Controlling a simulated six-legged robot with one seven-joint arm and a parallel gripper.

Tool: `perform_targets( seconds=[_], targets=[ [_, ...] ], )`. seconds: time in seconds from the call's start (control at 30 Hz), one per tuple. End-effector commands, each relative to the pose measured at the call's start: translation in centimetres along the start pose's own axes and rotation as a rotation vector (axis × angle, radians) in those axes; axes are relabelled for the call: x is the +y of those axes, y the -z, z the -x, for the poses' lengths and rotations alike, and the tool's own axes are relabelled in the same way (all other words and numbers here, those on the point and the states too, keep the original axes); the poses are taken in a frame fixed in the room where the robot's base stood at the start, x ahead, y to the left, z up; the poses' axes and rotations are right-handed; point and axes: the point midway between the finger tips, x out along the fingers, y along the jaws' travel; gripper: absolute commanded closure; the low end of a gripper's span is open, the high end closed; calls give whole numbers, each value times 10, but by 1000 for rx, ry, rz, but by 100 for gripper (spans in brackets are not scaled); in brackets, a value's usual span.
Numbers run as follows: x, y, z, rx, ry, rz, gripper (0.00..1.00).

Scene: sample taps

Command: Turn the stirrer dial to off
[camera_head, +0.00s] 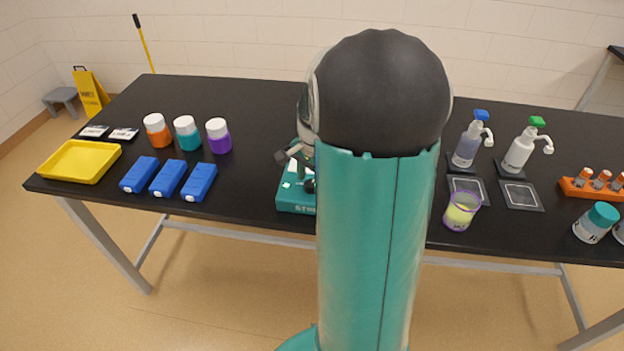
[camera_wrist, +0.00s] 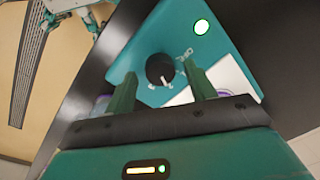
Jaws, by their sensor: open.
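The teal stirrer (camera_head: 297,200) stands at the front edge of the black table, partly hidden behind my arm in the head view. In the wrist view its teal top (camera_wrist: 150,35) carries a round black dial (camera_wrist: 160,68) and a lit green round light (camera_wrist: 202,27). Small white marks show at the dial's lower edge; I cannot tell its setting. My gripper (camera_wrist: 160,74) is open, one finger on each side of the dial, with gaps visible. I cannot tell whether the fingertips are level with it. In the head view my gripper (camera_head: 292,154) is just above the stirrer.
Left are a yellow tray (camera_head: 62,176), several blue blocks (camera_head: 168,178) and lidded jars (camera_head: 187,133). Right are two pump bottles (camera_head: 519,152), a purple-rimmed beaker (camera_head: 460,211) and an orange rack (camera_head: 585,193). The table between the jars and stirrer is clear.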

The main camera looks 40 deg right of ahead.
Motion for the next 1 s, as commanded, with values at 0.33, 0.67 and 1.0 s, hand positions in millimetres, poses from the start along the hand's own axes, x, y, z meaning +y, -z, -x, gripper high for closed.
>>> perform_targets(
  seconds=[0.33,0.67,1.0],
  targets=[
    [0,0,-6,-1,0,0,45],
    [0,0,-5,-1,0,0,90],
    [0,0,-5,-5,0,70,89]
  ],
)
